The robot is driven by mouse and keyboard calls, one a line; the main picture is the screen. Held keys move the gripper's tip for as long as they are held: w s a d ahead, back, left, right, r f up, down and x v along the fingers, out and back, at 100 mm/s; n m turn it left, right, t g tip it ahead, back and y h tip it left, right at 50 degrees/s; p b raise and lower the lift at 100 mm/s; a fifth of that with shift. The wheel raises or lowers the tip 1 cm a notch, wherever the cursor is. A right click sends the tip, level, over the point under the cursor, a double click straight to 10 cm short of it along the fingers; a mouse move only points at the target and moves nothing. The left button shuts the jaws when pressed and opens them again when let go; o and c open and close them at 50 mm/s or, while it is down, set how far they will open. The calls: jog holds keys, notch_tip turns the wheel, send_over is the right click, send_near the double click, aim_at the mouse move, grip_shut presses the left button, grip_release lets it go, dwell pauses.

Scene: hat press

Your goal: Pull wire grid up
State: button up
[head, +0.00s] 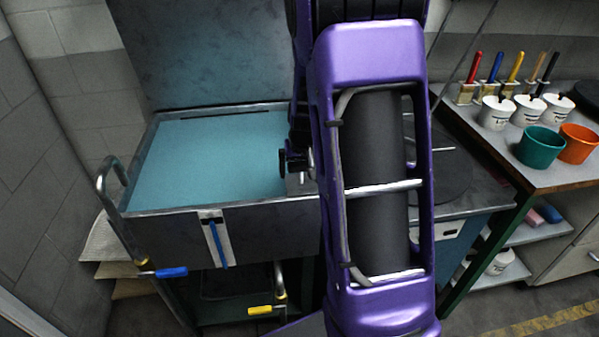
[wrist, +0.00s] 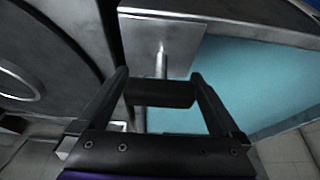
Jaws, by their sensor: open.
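My gripper (wrist: 161,88) is open, with its two dark fingers on either side of a black bar-shaped handle (wrist: 160,94). I cannot tell whether they touch it. The handle is on a thin metal stem in front of a metal plate (wrist: 150,32). In the head view, my gripper (head: 292,160) is at the right part of a metal tub (head: 180,207) with a flat teal surface (head: 215,160), mostly hidden by my arm. I cannot make out a wire grid clearly; the handle and plate may belong to it.
A bent metal rail (head: 105,170) is at the tub's left. Blue (head: 170,272) and yellow (head: 260,310) grips hang below. A round dark plate (head: 447,172) lies right of my arm. A side table (head: 500,145) holds white, green and orange pots and brushes.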

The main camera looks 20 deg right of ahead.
jog(key=shift+w+d+f, duration=0.1)
jog(key=shift+w+f, duration=0.1)
jog(key=shift+f, duration=0.15)
jog(key=shift+c, duration=0.3)
grip_shut()
